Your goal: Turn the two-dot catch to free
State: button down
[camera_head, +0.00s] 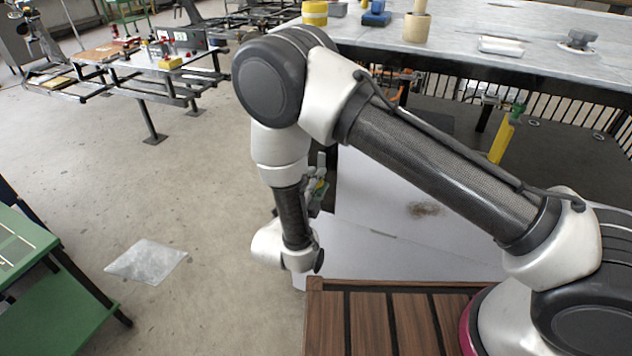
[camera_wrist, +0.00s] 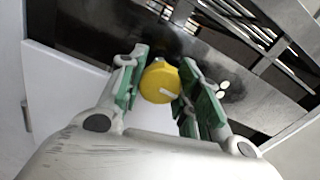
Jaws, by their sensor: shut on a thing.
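The catch is a round yellow knob (camera_wrist: 160,82) with a short white mark on its face, in the middle of the wrist view. Two white dots (camera_wrist: 222,89) on the dark panel to its right mark it as the two-dot catch. The white mark slants toward the lower right. My gripper (camera_wrist: 161,90) is shut on the knob, with one green-padded finger on each side. In the head view my gripper (camera_head: 318,190) is partly hidden behind my arm, low in front of the bench. The free position's label cannot be seen.
A pale panel (camera_wrist: 62,85) stands left of the knob, and metal bars (camera_wrist: 245,25) cross the upper right. In the head view a long bench (camera_head: 470,45) carries several parts.

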jog(key=shift+a+n, duration=0.1)
jog(key=shift+n, duration=0.2)
dwell(0.4)
jog(key=c, duration=1)
grip_release()
jog(key=v, duration=1.2)
